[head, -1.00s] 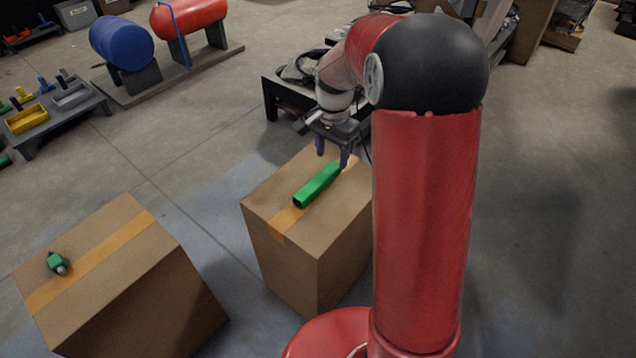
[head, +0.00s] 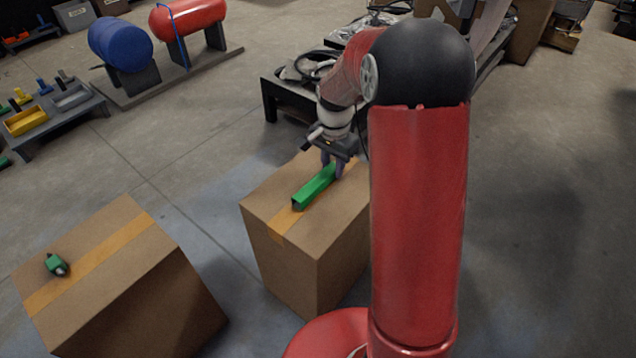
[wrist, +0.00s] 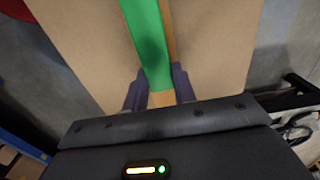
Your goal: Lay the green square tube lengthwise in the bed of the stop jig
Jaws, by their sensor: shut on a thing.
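The green square tube (head: 313,190) lies on top of the middle cardboard box (head: 337,213), along its tape strip. My gripper (head: 333,172) is at the tube's far end, with its fingers pointing down. In the wrist view, the dark fingers (wrist: 158,90) are shut on the near end of the tube (wrist: 148,40), one on each side. The tube appears to rest on the box top. On a low grey bench (head: 70,121) at the left are a yellow trough-shaped fixture (head: 25,120) and a grey one (head: 71,97). I cannot tell which is the stop jig.
Another cardboard box (head: 125,290) at front left carries a small green part (head: 57,265). A blue drum (head: 120,43) and a red tank (head: 188,16) stand at the back. A black table (head: 285,95) is behind my gripper. Open floor lies between the boxes and the bench.

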